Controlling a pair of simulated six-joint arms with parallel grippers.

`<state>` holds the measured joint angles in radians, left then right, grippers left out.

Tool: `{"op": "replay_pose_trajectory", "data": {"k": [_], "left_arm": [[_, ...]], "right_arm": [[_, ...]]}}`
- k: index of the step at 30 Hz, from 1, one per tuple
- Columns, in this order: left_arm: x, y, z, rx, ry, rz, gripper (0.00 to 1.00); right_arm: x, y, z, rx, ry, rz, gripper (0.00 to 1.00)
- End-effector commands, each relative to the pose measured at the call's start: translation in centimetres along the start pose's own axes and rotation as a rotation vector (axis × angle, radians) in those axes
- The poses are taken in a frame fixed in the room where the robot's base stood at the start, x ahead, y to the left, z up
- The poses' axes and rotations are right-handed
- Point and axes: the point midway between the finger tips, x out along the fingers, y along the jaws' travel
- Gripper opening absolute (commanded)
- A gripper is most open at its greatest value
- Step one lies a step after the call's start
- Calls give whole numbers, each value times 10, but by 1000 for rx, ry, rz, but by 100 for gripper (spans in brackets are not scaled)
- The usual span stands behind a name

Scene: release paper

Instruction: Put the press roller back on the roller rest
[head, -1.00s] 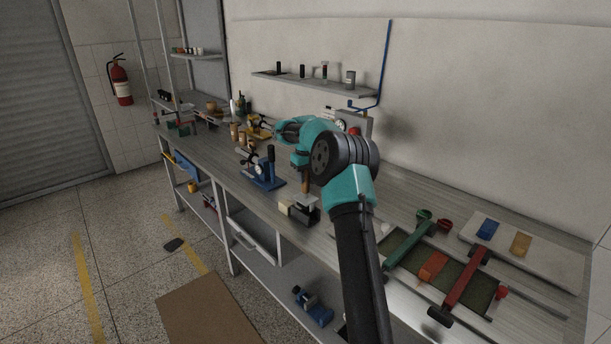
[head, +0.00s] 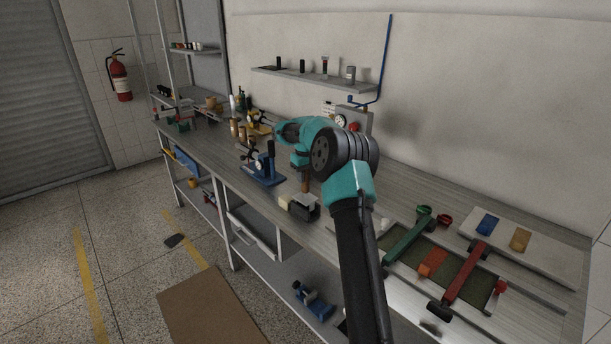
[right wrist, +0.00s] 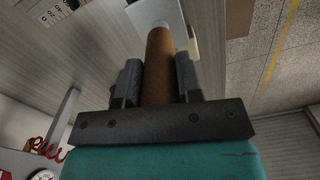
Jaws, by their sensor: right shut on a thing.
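My right gripper (head: 304,168) is shut on the upright brown handle of the press roller (head: 306,184), above the bench. In the right wrist view the brown handle (right wrist: 160,65) stands between the two dark fingers (right wrist: 158,84). The handle ends at a pale grey plate, which hides what lies under it. In the head view a dark block (head: 306,212) and a cream piece (head: 284,203) sit close below the handle near the bench's front edge. I cannot tell which of these belongs to the roller and which to the roller rest, or whether they touch. My left gripper is out of view.
A blue press-like tool (head: 264,176) stands left of the handle. A tray with green, orange and red tools (head: 467,278) lies to the right, before a pale board (head: 545,258). A gauge box (head: 352,123) stands behind my arm. A wall shelf (head: 310,80) hangs above.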

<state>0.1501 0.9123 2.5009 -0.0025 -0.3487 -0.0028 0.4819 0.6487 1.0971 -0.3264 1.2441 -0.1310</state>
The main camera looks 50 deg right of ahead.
Motion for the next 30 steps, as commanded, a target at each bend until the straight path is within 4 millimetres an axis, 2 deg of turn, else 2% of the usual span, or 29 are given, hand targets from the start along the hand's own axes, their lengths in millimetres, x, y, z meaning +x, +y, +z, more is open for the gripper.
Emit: {"op": "replay_pose_trajectory", "data": {"k": [27, 28, 30], "left_arm": [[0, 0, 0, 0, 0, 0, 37], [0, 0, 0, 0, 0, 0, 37], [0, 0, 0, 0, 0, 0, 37]], "right_arm": [[18, 0, 0, 0, 0, 0, 0], [18, 0, 0, 0, 0, 0, 34], [17, 0, 0, 0, 0, 0, 41]]}}
